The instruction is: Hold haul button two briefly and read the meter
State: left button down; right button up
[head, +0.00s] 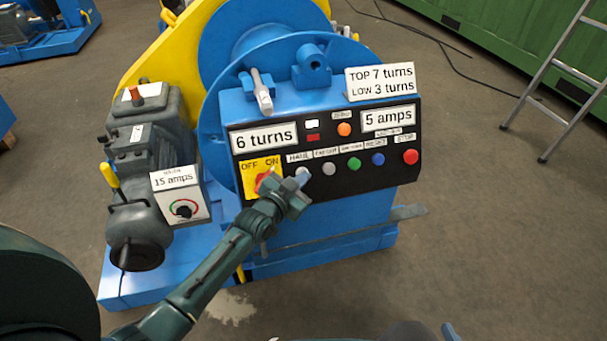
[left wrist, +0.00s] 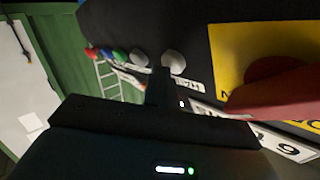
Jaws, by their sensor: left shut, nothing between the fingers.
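The control panel (head: 318,190) is black, on the blue machine. The HAUL button (head: 302,172) is a pale grey knob, first in the row right of the yellow OFF/ON switch plate (head: 249,187). My left gripper (head: 303,181) is shut and empty, its tips right at the HAUL button and partly covering it. In the left wrist view the tips (left wrist: 160,78) lie beside a grey button (left wrist: 173,61) near the HAUL label; I cannot tell whether they touch or press it. The meter plates read 5 amps (head: 387,117) and 6 turns (head: 264,137). My right gripper is not in view.
Grey, green (head: 354,164), blue and red STOP (head: 410,157) buttons continue the row rightward. The red switch knob (head: 264,181) is close left of my gripper. A sign (head: 380,82) reads TOP 7 turns, LOW 3 turns. A motor box reads 15 amps (head: 174,180).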

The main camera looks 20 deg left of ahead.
dwell(0.5)
pick_arm(q)
jog(key=shift+s+d+r+p, duration=0.45)
jog(key=shift+s+p, duration=0.25)
jog(key=shift+p, duration=0.35)
jog(key=s+p, duration=0.1)
jog(key=s+d+r+p, duration=0.1)
jog(key=p, duration=0.1)
jog(key=s+d+r+p, duration=0.1)
jog(key=shift+s+d+r+p, duration=0.1)
jog(key=shift+s+d+p, duration=0.15)
jog(key=shift+s+p, duration=0.15)
